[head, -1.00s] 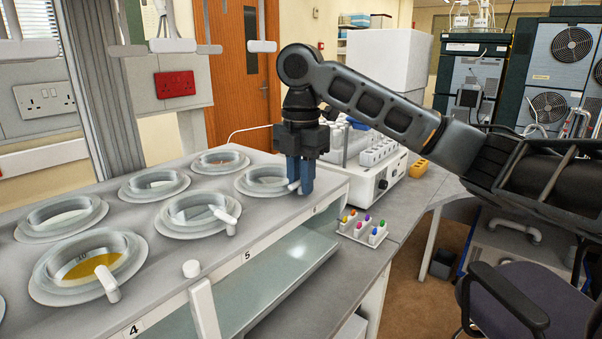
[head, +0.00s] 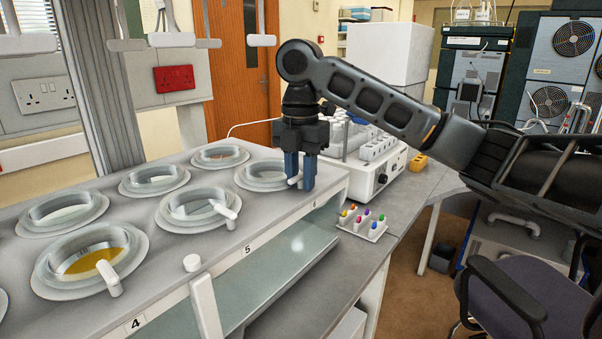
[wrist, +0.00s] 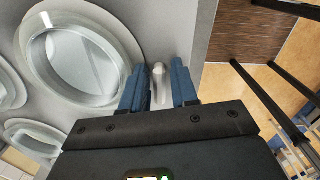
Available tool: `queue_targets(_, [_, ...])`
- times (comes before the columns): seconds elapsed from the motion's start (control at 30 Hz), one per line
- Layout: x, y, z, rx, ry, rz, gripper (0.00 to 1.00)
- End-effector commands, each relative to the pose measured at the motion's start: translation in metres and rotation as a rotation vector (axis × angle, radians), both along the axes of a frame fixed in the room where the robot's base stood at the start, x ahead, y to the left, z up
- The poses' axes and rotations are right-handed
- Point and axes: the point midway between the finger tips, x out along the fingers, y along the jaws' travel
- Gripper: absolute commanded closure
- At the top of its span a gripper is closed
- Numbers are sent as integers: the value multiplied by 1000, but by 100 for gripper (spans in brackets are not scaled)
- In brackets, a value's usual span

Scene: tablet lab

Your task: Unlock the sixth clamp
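The sixth clamp is a small white handle (head: 293,181) at the front right rim of the vessel opening (head: 266,176) behind the label 6 (head: 313,205). In the wrist view the handle (wrist: 158,82) stands between the two blue fingertips, with a gap to each side. My gripper (head: 300,178) points down over this handle and is open around it; the fingers partly hide the handle in the head view. In the wrist view my gripper (wrist: 159,84) is to the right of the round opening (wrist: 82,62).
Another clamp handle (head: 223,209) is at the station by label 5, and one (head: 109,279) is by the yellow vessel near label 4. A rack of coloured caps (head: 361,223) stands on the lower bench at right. White handles hang overhead.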

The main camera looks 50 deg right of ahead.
Motion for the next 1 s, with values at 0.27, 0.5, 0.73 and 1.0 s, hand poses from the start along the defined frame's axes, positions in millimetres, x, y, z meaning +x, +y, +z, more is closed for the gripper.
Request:
queue_targets(0.27, [1,-1,12,-2,-4,-1,71])
queue_targets(0.5, [1,-1,49,-4,-3,0,71])
queue_targets(0.73, [1,0,74,-1,0,-1,71])
queue_targets(1.0, [1,0,78,0,0,-1,71])
